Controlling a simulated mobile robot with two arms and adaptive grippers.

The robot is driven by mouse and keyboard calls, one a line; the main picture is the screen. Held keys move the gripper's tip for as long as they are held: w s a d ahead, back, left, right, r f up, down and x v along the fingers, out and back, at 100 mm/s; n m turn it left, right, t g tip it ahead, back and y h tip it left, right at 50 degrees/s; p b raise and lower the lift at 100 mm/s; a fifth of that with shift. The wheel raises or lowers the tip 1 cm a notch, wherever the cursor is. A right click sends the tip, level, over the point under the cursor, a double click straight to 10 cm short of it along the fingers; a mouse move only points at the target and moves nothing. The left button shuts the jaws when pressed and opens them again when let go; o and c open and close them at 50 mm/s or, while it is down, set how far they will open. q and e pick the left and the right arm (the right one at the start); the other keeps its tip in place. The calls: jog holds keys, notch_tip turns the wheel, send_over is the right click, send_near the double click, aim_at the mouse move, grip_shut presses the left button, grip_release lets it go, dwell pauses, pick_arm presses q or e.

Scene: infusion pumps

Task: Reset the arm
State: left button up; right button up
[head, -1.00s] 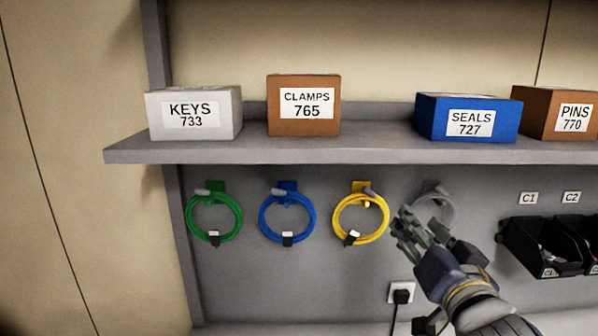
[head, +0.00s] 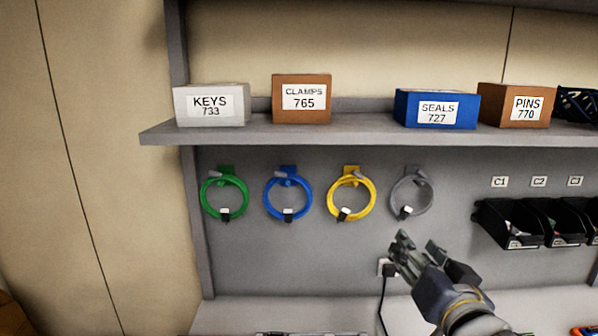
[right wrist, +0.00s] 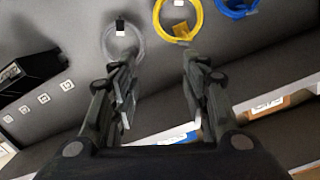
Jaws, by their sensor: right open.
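My right gripper (head: 422,250) comes in from the lower right in the head view. It is open and empty, in front of the grey back panel and below the hanging grey coil (head: 411,192). In the right wrist view its two fingers (right wrist: 158,85) stand apart with nothing between them; the grey coil (right wrist: 122,42) and the yellow coil (right wrist: 178,18) show beyond the fingertips. My left gripper is not in view.
Green (head: 225,195), blue (head: 288,195) and yellow (head: 351,195) coils hang on hooks. The shelf (head: 350,133) above bears labelled boxes such as SEALS (head: 436,109). Black bins (head: 512,226) are at right. A socket (head: 384,267) with a plugged cord is beside the gripper.

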jog(key=s+f+n+g, duration=0.2)
jog(key=s+f+g, duration=0.25)
jog(key=f, duration=0.75)
jog(key=s+f+n+g, duration=0.1)
jog(key=s+f+g, duration=0.3)
jog(key=f, duration=0.7)
jog(key=s+f+n+g, duration=0.3)
jog(key=s+f+g, duration=0.2)
jog(key=s+f, duration=1.2)
jog(key=s+f+g+b, duration=0.1)
jog(key=s+f+b, duration=0.15)
jog(key=f, duration=1.15)
jog(key=s+f+b, duration=0.1)
jog(key=f+b, duration=0.2)
jog(key=f, duration=1.2)
pick_arm(q)
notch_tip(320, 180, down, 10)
jog(key=b, duration=0.4)
pick_arm(e)
jog(key=s+d+f, duration=0.1)
jog(key=s+f, duration=0.7)
jog(key=f, duration=0.2)
jog(key=s+d+f+g, duration=0.1)
jog(key=s+d+f, duration=0.1)
jog(key=s+f, duration=0.7)
notch_tip(320, 180, down, 2)
jog(key=shift+d+f+n, duration=0.15)
jog(key=shift+d+n, duration=0.05)
jog(key=shift+n, duration=0.1)
jog(key=shift+g, duration=0.25)
